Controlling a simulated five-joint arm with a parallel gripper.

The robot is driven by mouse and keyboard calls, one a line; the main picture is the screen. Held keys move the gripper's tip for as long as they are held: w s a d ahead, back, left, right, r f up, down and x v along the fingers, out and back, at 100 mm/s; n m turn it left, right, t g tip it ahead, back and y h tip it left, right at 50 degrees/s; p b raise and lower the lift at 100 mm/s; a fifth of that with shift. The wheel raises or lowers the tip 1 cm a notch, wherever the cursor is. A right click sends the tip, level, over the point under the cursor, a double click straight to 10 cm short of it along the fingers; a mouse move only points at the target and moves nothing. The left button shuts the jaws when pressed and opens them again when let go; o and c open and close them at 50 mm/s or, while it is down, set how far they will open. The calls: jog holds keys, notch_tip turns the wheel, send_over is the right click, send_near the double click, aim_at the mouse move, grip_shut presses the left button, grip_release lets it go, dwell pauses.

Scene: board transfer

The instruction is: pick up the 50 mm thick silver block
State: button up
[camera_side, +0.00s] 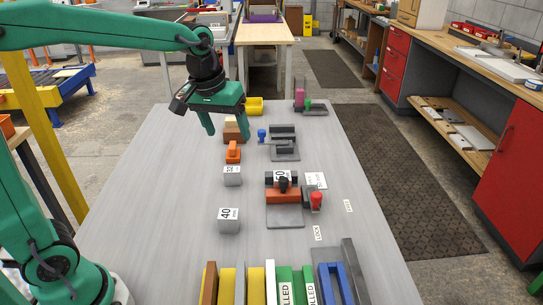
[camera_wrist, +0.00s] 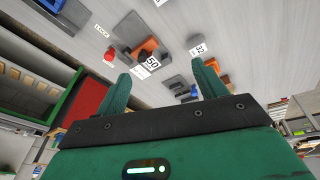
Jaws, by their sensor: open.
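The block marked 50 (camera_side: 279,176) sits at an orange clamp (camera_side: 283,197) on a grey plate right of the table's middle. A black part stands in front of it and hides some of it. In the wrist view the 50 label (camera_wrist: 152,63) shows beside the orange clamp (camera_wrist: 146,47). Two other silver blocks stand free on the table, one marked 32 (camera_side: 232,176) and one marked 40 (camera_side: 228,221). My gripper (camera_side: 226,130) is open and empty, up and left of the 50 block in the side view, near a brown block. Its two fingers also show in the wrist view (camera_wrist: 160,72).
A red knob (camera_side: 316,200) stands right of the clamp, near LOCK and FREE labels. An orange piece (camera_side: 233,152) and a dark slotted fixture (camera_side: 283,142) lie beyond. Several upright coloured boards (camera_side: 285,284) line the near edge. The table's left side is clear.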

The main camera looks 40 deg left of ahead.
jog(key=w+f+n+g, duration=0.1)
jog(key=w+f, duration=0.4)
jog(key=w+d+f+n+g, duration=0.1)
jog(key=w+f+n, duration=0.1)
jog(key=w+f, duration=0.3)
jog(key=w+f+n, duration=0.1)
jog(key=w+f, duration=0.4)
jog(key=w, duration=0.1)
jog(key=shift+w+d+f+n+g, duration=0.25)
jog(key=shift+w+d+n+g, duration=0.05)
jog(key=shift+w+d+g, duration=0.1)
jog(key=shift+w+f, duration=0.25)
jog(key=shift+f, duration=1.5)
jog(key=shift+a+f, duration=0.1)
jog(key=shift+f, duration=2.55)
